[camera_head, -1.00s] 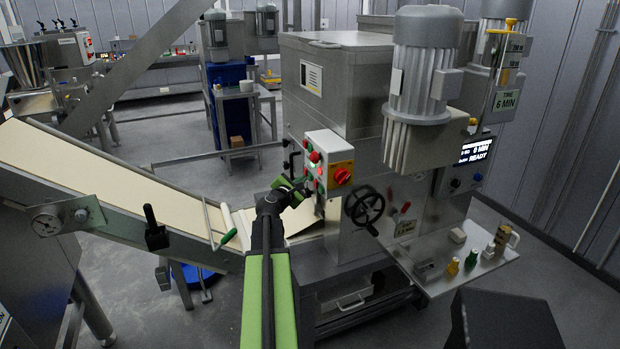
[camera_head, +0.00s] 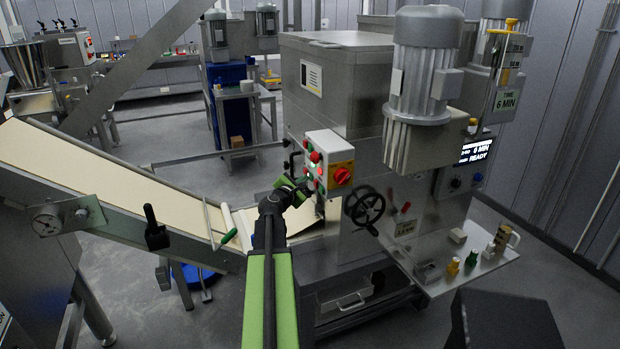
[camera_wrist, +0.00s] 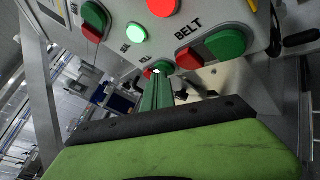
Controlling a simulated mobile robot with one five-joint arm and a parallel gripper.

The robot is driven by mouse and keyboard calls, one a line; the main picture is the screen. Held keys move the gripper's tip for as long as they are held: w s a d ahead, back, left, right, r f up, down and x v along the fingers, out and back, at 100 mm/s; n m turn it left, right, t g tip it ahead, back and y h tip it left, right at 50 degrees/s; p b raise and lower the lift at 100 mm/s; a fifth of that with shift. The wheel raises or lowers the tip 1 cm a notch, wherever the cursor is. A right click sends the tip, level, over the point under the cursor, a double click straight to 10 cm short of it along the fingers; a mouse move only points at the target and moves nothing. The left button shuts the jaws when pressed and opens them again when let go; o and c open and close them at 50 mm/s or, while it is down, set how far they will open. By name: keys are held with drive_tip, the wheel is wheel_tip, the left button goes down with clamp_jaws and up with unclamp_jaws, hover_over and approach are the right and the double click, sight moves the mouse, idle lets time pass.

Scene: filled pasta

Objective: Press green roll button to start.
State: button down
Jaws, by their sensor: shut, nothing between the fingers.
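The control box (camera_head: 330,160) on the steel machine has red and green buttons and a red rotary switch on a yellow plate. My gripper (camera_head: 302,186) is at the box's lower left. In the wrist view my shut green fingers (camera_wrist: 157,88) point up at the panel (camera_wrist: 200,20). A green button (camera_wrist: 161,67) is right at the fingertips, partly hidden by them; I cannot tell whether they touch. The small label above it is too blurred to read surely. A bright green lamp (camera_wrist: 136,33) glows above left. A green button (camera_wrist: 226,43) sits by the BELT label.
A red button (camera_wrist: 189,55) is close right of the fingertips. A black handwheel (camera_head: 364,207) is right of the gripper. The dough conveyor (camera_head: 100,180) lies to the left. A display (camera_head: 476,150) reads READY.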

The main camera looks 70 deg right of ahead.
drive_tip(key=shift+w+a, duration=0.5)
drive_tip(key=shift+w, duration=0.1)
drive_tip(key=w+a, duration=0.1)
drive_tip(key=w, duration=0.1)
drive_tip(key=w+a, duration=0.2)
drive_tip(key=shift+a, duration=0.1)
idle(0.3)
idle(0.4)
